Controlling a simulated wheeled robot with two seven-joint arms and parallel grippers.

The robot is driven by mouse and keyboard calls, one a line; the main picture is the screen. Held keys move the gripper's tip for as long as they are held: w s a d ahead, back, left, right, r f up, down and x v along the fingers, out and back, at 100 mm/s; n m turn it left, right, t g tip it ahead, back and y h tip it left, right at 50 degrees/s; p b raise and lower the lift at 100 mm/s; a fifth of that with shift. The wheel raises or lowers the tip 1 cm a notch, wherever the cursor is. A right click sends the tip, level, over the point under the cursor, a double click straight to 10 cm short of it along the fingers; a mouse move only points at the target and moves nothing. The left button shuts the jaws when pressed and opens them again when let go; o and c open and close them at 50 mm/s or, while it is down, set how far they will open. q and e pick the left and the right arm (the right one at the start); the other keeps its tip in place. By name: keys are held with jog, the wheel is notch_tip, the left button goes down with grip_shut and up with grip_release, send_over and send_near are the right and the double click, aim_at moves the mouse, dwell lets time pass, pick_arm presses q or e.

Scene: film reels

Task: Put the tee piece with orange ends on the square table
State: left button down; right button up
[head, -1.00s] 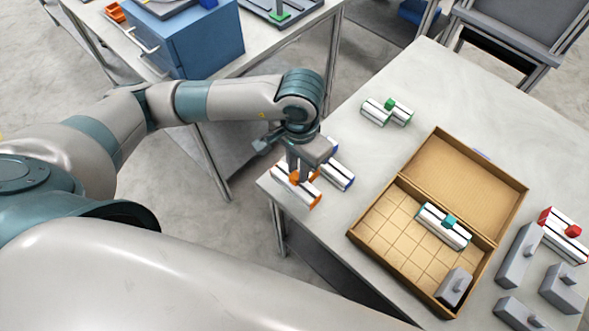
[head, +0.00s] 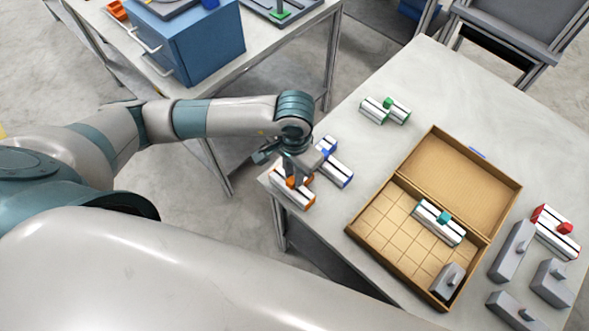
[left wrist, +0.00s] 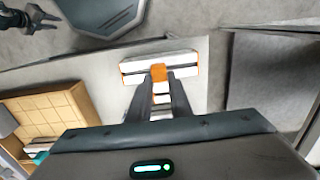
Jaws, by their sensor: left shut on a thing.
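The tee piece with orange ends (head: 298,197) is white with dark stripes and an orange stub. It is at the near left corner of the pale table (head: 480,115) that carries the cardboard box. My left gripper (head: 291,181) comes down from above and is shut on its orange stub. The left wrist view also shows the tee piece (left wrist: 184,59) across the fingertips (left wrist: 160,92). I cannot tell whether it touches the tabletop. My right gripper is out of view.
A blue-ended tee piece (head: 338,172) lies close right of the gripper. A green-ended piece (head: 372,110) is farther back. The open cardboard box (head: 466,170) holds a teal-ended piece (head: 430,218) and a grey block. A red-ended piece (head: 560,239) and grey blocks lie right. A blue cabinet (head: 195,45) stands on another table.

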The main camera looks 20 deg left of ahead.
pick_arm(q)
jog(key=shift+f+b, duration=0.2)
jog(key=shift+b, duration=0.1)
jog(key=c, duration=1.6)
grip_release()
jog(key=shift+r, duration=0.1)
jog(key=shift+r+p, duration=0.15)
jog(key=shift+p, duration=0.15)
jog(key=shift+w+r, duration=0.1)
jog(key=shift+r, duration=0.05)
jog(key=shift+r+b, duration=1.85)
jog(key=shift+r, duration=3.95)
